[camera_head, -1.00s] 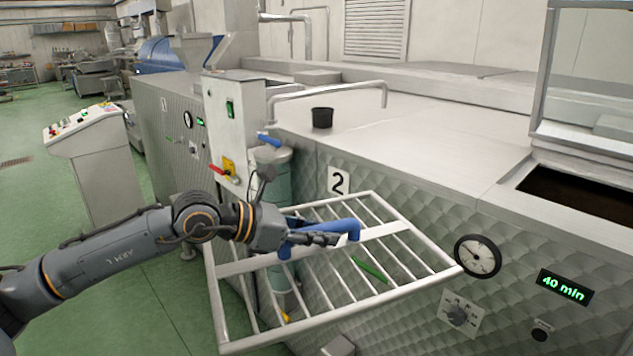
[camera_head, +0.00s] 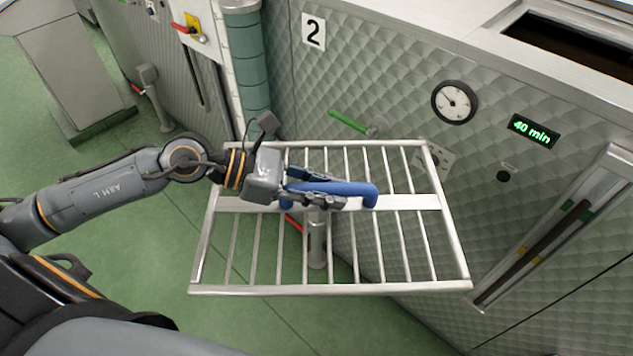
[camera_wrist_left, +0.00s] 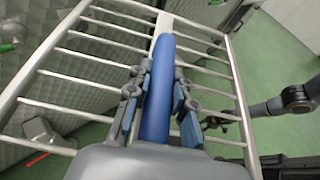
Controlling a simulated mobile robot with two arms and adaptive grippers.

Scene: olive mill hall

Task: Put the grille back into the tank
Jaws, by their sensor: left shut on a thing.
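The grille (camera_head: 330,289) is a light metal frame with several parallel bars and a wide cross strip that carries a blue handle (camera_head: 358,188). My left gripper (camera_head: 318,190) is shut on the blue handle and holds the grille in the air in front of the tank. The left wrist view shows the blue handle (camera_wrist_left: 160,95) between the fingers and the grille's bars (camera_wrist_left: 85,62) around it. The tank (camera_head: 400,55) has a quilted metal front with a number 2 plate. Its dark opening (camera_head: 570,50) shows only partly at the upper right. My right gripper is not in the head view.
A round gauge (camera_head: 455,102), a green display (camera_head: 533,130) and a sight-glass strip (camera_head: 540,240) are on the tank front. A green-handled valve (camera_head: 347,121) sticks out behind the grille. A control desk (camera_head: 72,75) stands at the upper left. Green floor (camera_head: 130,250) is free at left.

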